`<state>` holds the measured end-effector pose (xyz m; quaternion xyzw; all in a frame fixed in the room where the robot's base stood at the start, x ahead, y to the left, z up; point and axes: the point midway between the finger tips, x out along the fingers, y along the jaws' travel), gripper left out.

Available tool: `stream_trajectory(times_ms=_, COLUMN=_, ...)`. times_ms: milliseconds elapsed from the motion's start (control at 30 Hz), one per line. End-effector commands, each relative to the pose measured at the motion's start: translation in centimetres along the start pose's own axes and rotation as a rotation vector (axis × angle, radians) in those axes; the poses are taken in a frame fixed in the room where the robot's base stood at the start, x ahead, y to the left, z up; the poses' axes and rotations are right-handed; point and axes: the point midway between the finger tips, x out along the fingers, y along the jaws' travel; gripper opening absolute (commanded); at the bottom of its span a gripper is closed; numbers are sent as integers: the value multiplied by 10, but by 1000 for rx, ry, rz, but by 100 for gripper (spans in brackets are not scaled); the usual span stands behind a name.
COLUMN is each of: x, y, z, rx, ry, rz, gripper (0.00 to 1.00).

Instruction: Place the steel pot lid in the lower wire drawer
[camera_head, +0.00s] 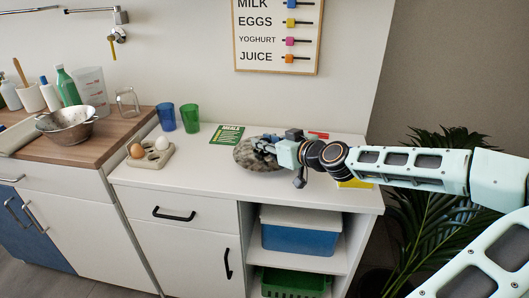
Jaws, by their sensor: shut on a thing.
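A round, mottled grey thing (247,160), which looks like the steel pot lid, is at the white counter top. My gripper (262,147) reaches in from the right and is shut on its upper side, partly covering it. Whether the lid rests on the counter or hangs just above it, I cannot tell. No wire drawer shows in this view.
A green booklet (227,134), blue cup (166,117), green cup (190,118) and egg holder (151,153) stand left of the lid. Below are a closed drawer (175,208), a blue box (299,238) and a green basket (292,284). A plant (425,200) is at right.

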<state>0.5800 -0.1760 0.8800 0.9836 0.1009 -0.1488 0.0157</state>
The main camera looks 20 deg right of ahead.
Motion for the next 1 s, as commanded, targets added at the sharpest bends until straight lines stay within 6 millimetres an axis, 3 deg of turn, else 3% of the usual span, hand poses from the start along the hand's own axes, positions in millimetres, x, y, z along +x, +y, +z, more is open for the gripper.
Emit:
stream_trajectory(times_ms=33, x=4, y=-2, z=12, rx=3, ry=0, rz=-3, gripper=0)
stream_trajectory(times_ms=167, x=8, y=-1, z=27, rx=2, ry=1, rz=-1, gripper=0)
stream_trajectory(times_ms=567, x=9, y=-1, z=32, rx=0, ry=1, rz=-1, gripper=0)
stream_trajectory(times_ms=600, x=9, y=-1, z=31, rx=0, ry=0, rz=-1, gripper=26)
stream_trajectory(times_ms=733, x=9, y=-1, z=31, rx=1, ry=0, rz=-1, gripper=40)
stream_trajectory(times_ms=1000, x=9, y=-1, z=30, rx=1, ry=0, rz=-1, gripper=40)
